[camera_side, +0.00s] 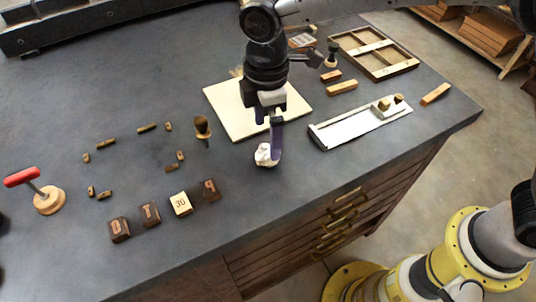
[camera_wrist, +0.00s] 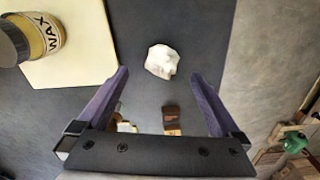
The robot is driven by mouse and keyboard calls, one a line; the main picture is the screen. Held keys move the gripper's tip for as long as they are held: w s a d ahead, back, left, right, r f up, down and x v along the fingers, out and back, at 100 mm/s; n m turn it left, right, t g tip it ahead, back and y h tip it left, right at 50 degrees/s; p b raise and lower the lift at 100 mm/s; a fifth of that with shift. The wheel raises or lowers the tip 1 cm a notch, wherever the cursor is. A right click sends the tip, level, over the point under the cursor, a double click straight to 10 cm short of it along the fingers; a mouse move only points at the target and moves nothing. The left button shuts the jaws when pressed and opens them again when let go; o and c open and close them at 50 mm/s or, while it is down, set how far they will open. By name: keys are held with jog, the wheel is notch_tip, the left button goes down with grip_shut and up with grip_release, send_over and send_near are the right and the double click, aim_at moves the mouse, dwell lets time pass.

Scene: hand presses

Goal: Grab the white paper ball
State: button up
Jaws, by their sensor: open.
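The white paper ball (camera_side: 266,155) is a small crumpled lump on the dark table top, near its front edge. In the wrist view, the paper ball (camera_wrist: 162,61) lies beyond the fingertips, roughly midway between them. My gripper (camera_side: 268,140) points down at the ball in the side view, and one finger overlaps it there. In the wrist view, my gripper (camera_wrist: 158,75) is open with nothing between its purple fingers. I cannot tell from the side view whether a finger touches the ball.
A cream board (camera_side: 225,103) lies behind the ball; a wax jar (camera_wrist: 35,40) stands on it. A metal tray (camera_side: 350,128) lies right. Table around the ball is bare.

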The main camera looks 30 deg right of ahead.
aim_at(268, 149)
jog(key=shift+s+f, duration=0.2)
jog(key=shift+f, duration=2.75)
jog(key=shift+c, duration=0.2)
jog(key=c, duration=1.3)
jog(key=shift+r, duration=0.1)
